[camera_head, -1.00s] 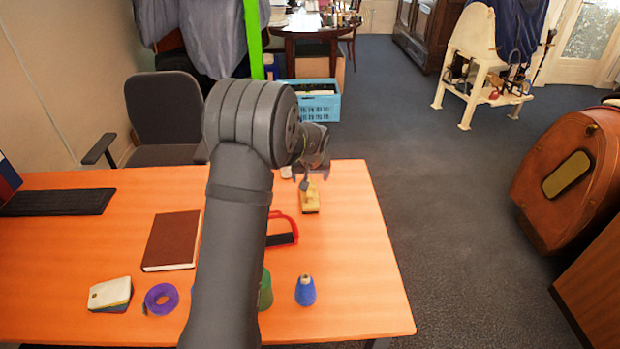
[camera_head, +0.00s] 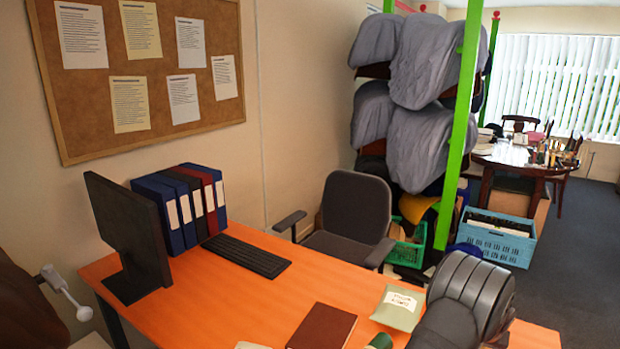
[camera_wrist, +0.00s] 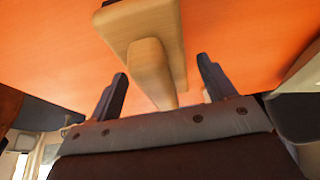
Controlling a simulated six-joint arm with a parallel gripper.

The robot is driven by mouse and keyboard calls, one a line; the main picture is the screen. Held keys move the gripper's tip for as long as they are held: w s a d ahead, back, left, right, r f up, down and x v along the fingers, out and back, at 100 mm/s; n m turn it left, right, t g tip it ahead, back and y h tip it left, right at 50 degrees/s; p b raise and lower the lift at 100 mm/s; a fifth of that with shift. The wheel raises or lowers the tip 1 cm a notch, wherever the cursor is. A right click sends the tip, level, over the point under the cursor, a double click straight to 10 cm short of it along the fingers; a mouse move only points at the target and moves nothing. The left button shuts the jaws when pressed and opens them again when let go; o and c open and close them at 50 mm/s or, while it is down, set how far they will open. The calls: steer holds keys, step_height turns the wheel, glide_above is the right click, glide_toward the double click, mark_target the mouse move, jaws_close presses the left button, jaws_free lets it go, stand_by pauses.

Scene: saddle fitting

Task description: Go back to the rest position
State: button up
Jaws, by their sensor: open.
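In the wrist view, my gripper (camera_wrist: 162,72) is open, with its two dark fingers apart. A light wooden tool with a flat base and a raised handle (camera_wrist: 150,68) lies on the orange table (camera_wrist: 60,45). Its handle reaches towards the gap between the fingers, and neither finger visibly touches it. In the head view, part of my arm (camera_head: 465,300) shows at the lower right; my gripper and the wooden tool are out of sight there.
On the desk (camera_head: 220,300) are a monitor (camera_head: 130,235), binders (camera_head: 180,208), a keyboard (camera_head: 246,255), a brown book (camera_head: 322,327) and a pale packet (camera_head: 398,307) close to my arm. A chair (camera_head: 352,215), green post (camera_head: 461,130) and blue crate (camera_head: 497,240) stand behind.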

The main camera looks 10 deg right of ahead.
steer(key=shift+w+d+f, duration=0.1)
steer(key=shift+f, duration=0.65)
steer(key=shift+r, duration=1.55)
